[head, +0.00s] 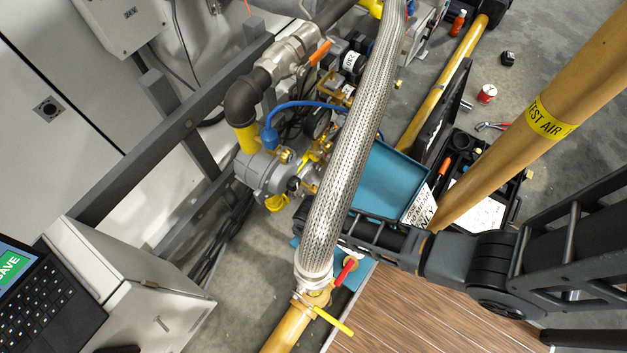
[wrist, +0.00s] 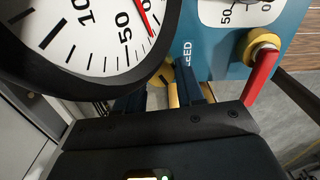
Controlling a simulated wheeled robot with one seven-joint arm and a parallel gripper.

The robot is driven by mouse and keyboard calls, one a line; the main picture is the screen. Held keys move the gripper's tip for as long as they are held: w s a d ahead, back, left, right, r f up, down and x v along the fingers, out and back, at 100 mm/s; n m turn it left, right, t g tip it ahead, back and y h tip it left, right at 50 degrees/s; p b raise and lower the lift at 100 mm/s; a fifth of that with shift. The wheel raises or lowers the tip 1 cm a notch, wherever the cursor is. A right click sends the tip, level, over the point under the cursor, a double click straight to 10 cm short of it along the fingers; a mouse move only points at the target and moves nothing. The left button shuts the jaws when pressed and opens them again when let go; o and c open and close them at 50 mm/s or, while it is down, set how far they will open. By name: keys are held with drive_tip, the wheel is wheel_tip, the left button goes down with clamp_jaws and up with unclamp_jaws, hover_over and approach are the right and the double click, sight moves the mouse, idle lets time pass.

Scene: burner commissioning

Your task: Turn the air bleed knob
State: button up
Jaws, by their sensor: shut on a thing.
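In the wrist view my gripper (wrist: 160,90) has its two dark fingers at the teal panel (wrist: 215,60), closed around the air bleed knob (wrist: 163,75). Only a small brass and dark piece of the knob shows, beside the label ending in "EED". The large gauge and the fingers hide the rest. In the head view my arm reaches in from the right, and the braided hose covers the gripper's end and the knob.
A large gauge (wrist: 90,40) sits close over the left finger. A smaller gauge (wrist: 235,10) is above. A red lever valve (wrist: 262,70) stands right of the fingers. In the head view the braided steel hose (head: 350,140) runs in front of my arm.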

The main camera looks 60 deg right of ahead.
drive_tip(key=shift+n, duration=1.2)
drive_tip(key=o, duration=1)
drive_tip(key=shift+o, duration=0.2)
drive_tip(key=shift+r, duration=0.1)
wheel_tip(320, 180, up, 8)
drive_tip(key=shift+f+p, duration=0.2)
drive_tip(key=shift+p, duration=0.3)
